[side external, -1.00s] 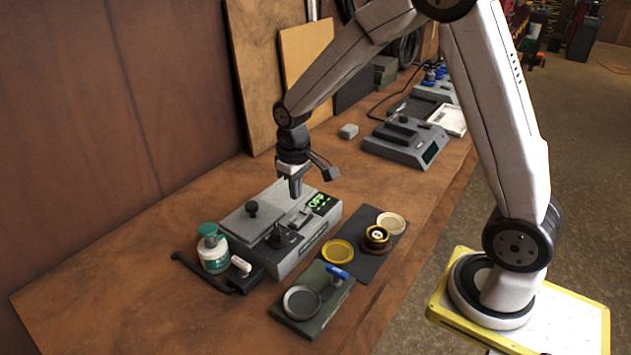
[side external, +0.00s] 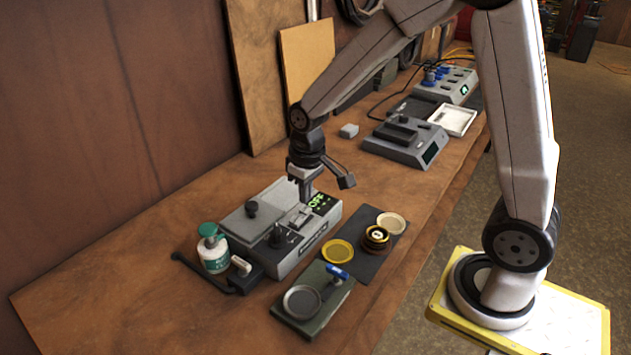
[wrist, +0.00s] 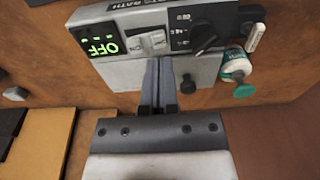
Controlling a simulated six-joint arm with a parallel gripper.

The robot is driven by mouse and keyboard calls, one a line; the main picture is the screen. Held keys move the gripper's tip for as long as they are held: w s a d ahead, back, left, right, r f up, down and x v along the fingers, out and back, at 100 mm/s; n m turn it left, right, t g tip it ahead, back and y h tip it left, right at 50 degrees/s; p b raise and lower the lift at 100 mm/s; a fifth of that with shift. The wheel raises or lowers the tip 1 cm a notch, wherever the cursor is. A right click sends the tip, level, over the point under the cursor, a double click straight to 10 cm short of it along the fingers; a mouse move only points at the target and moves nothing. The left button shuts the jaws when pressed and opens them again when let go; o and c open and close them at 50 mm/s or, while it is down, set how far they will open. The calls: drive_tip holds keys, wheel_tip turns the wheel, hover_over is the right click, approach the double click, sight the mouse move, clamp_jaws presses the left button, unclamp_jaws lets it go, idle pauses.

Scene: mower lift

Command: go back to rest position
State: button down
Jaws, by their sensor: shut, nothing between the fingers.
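My gripper (side external: 305,198) hangs pointing down above the right part of a grey bath unit (side external: 262,222) on the wooden bench. In the wrist view my gripper's fingers (wrist: 157,78) are together with nothing between them, seen against the unit's casing. The unit has a green display (side external: 322,201) reading OFF, which also shows in the wrist view (wrist: 100,42). It has a lid with a black knob (side external: 252,207), a dial (wrist: 208,36) and a switch (wrist: 152,42). Whether the fingertips touch the unit cannot be told.
A green-capped bottle (side external: 213,250) stands left of the unit. In front are a green plate with a round dish (side external: 301,302) and a dark mat (side external: 368,262) with yellow dishes and a stack. Another grey device (side external: 405,143) and a white tray (side external: 455,120) stand farther back.

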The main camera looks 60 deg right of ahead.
drive_tip(key=s+a+t, duration=0.1)
drive_tip(key=s+a, duration=0.1)
drive_tip(key=s, duration=0.7)
drive_tip(key=shift+s+f+t, duration=0.35)
drive_tip(key=shift+t, duration=0.05)
idle(0.4)
